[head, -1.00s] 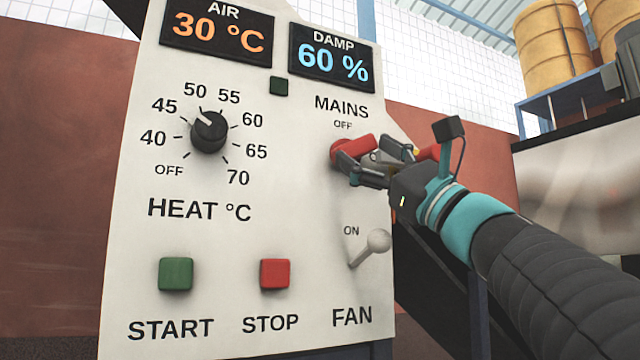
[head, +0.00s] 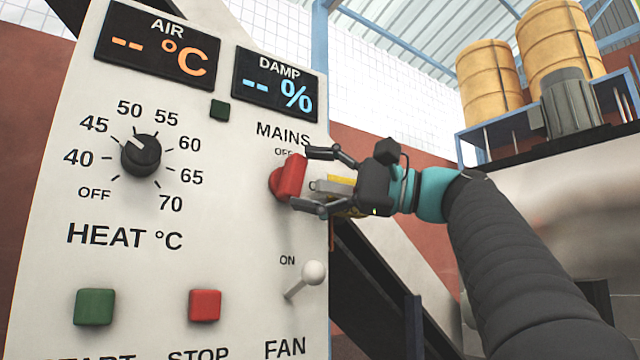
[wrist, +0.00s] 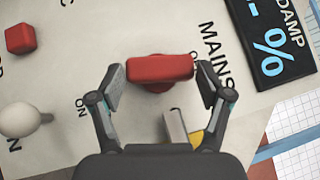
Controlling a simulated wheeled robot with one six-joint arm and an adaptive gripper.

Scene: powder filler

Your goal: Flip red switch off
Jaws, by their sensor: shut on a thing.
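The red switch (head: 291,178) is the MAINS handle on the pale control panel. The AIR display (head: 158,48) and the DAMP display (head: 276,88) show only dashes.
A white FAN lever (head: 312,273) sticks out below the switch. The HEAT dial (head: 140,155), a green button (head: 94,307) and a red button (head: 205,305) are to the left. A small grey and yellow piece (wrist: 178,127) shows between my fingers.

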